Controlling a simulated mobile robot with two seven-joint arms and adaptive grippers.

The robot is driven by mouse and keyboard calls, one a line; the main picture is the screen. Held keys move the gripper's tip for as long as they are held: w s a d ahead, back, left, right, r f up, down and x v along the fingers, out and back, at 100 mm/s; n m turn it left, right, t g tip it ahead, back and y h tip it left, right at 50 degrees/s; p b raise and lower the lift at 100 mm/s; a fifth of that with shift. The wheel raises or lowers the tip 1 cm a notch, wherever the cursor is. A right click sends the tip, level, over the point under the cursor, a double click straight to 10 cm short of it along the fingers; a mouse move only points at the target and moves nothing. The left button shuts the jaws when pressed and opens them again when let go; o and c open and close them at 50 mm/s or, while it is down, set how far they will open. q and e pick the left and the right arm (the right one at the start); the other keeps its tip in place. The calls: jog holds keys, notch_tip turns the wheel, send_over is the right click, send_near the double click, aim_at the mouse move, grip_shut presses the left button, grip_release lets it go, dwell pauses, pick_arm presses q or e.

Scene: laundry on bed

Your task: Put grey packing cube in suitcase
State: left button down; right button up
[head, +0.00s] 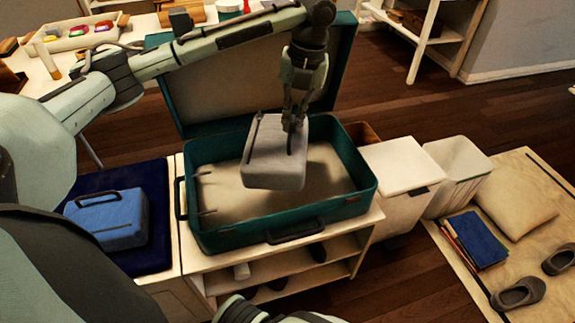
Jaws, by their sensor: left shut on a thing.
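The grey packing cube (272,168) hangs from my left gripper (292,122), which is shut on its upper edge. The cube is over the open teal suitcase (214,234), inside the outline of its rim in this view. I cannot tell whether it touches the suitcase floor. The suitcase lies on a low white shelf unit with its lid raised at the back. Its visible inside is otherwise empty. Part of my right arm shows at the bottom edge, but its gripper fingers cannot be made out.
A blue packing cube (108,222) lies on a dark blue cushion (154,174) at the left. A white box (401,168) and a white bin (455,170) stand right of the suitcase. A mat with a pillow (515,205), books and shoes lies farther right.

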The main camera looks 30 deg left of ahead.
aim_at(294, 138)
pick_arm(q)
notch_tip(294, 138, down, 7)
jog(key=shift+f, duration=0.1)
notch_tip(294, 138, down, 6)
jog(key=shift+r+b, duration=0.15)
jog(key=shift+b, duration=0.15)
jog(key=c, duration=1.8)
grip_release()
jog(key=shift+o, duration=0.6)
pick_arm(e)
jog(key=shift+w+d+r, duration=0.1)
jog(key=shift+w+r, duration=0.05)
jog(key=shift+r, duration=0.4)
jog(key=shift+w+r, duration=0.15)
jog(key=shift+r, duration=0.35)
pick_arm(q)
jog(key=r, duration=0.3)
jog(key=d+r, duration=0.1)
jog(key=r, duration=0.6)
jog(key=shift+w+d+r+p, duration=0.25)
jog(key=shift+w+r+p, duration=0.05)
jog(key=shift+w+r, duration=0.1)
jog(key=shift+r, duration=0.5)
pick_arm(e)
jog(key=shift+f, duration=0.65)
jog(key=shift+w, duration=0.1)
